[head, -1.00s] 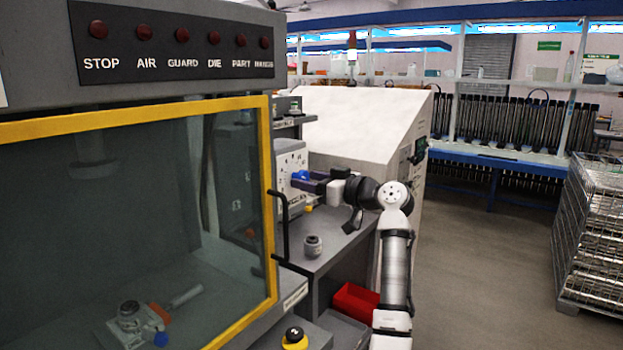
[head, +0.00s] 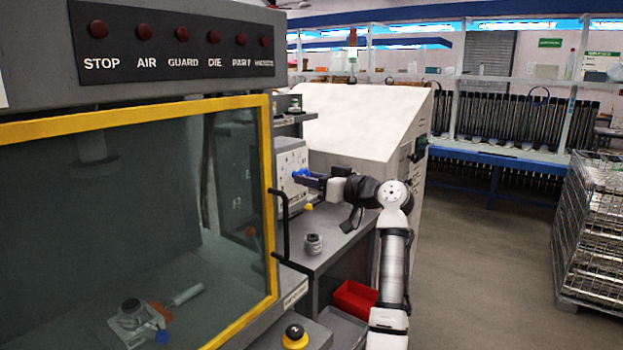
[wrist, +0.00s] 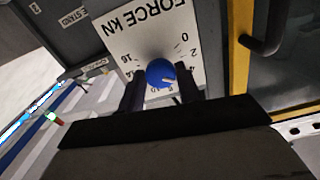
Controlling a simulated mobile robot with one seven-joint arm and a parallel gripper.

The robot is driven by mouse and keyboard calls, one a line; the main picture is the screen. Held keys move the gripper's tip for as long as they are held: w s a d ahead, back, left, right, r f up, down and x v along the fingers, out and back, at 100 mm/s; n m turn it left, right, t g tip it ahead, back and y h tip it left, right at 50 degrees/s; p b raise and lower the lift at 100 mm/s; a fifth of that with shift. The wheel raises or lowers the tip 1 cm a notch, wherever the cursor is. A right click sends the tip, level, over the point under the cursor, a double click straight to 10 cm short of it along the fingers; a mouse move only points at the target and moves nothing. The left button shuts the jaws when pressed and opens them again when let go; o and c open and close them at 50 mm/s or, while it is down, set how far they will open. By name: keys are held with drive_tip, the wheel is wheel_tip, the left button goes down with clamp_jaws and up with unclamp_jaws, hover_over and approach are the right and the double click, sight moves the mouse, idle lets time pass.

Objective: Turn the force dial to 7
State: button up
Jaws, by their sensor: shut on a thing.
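The force dial is a blue round knob (wrist: 160,73) on a white plate (wrist: 118,42) lettered FORCE kN, which appears upside down in the wrist view. My gripper (wrist: 160,80) is shut on the knob, one dark finger on each side. A pale pointer mark on the knob points to the lower right in the wrist view. The numbers 0, 2 and 16 show around it; those near the pointer are too small or covered to read surely. In the head view the knob (head: 299,175) is small, with my gripper (head: 304,178) at it from the right.
A yellow-framed guard window (head: 268,200) with a black handle (head: 280,225) stands just left of the dial. A grey cylindrical part (head: 313,244) stands on the bench below my gripper. A red bin (head: 355,298) sits lower.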

drive_tip(key=shift+r+m+p, duration=0.1)
drive_tip(key=shift+m+p, duration=1.4)
drive_tip(key=shift+m, duration=2.1)
drive_tip(key=o, duration=1)
drive_tip(key=shift+s, duration=0.1)
drive_tip(key=b+v, duration=0.4)
drive_tip(key=v, duration=0.9)
drive_tip(key=shift+s+d, duration=0.25)
drive_tip(key=shift+d, duration=0.05)
